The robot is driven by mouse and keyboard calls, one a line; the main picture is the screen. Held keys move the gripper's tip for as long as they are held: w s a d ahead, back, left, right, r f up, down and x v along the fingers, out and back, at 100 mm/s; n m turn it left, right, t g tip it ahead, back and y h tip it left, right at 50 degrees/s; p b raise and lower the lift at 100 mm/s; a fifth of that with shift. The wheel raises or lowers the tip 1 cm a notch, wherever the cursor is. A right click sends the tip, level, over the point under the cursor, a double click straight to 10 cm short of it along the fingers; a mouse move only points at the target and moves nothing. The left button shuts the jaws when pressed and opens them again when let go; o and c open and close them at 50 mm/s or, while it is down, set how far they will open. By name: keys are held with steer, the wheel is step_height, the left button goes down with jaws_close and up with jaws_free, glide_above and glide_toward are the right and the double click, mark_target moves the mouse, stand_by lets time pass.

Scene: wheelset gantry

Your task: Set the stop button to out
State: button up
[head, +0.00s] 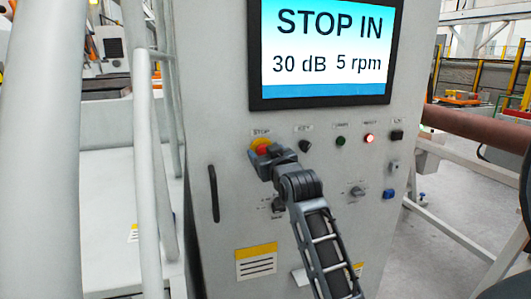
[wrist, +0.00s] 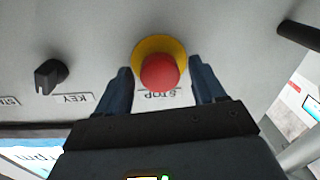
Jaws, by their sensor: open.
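The stop button is a red mushroom head on a yellow collar. In the head view the stop button (head: 260,146) sits on the grey cabinet panel under the STOP label, partly covered by my gripper (head: 268,156). In the wrist view the red stop button (wrist: 160,72) is in full sight, just beyond and between the fingers of my gripper (wrist: 160,82). The fingers are open, one on each side, with gaps to the red head. The screen (head: 322,45) reads STOP IN, 30 dB, 5 rpm.
Right of the button are a black key switch (head: 305,146), a green button (head: 340,141) and a lit red lamp (head: 369,138). A dark handle (head: 213,193) is on the left of the panel. Pale railings (head: 146,150) stand left of the cabinet.

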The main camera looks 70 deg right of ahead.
jaws_close()
stand_by(0.7)
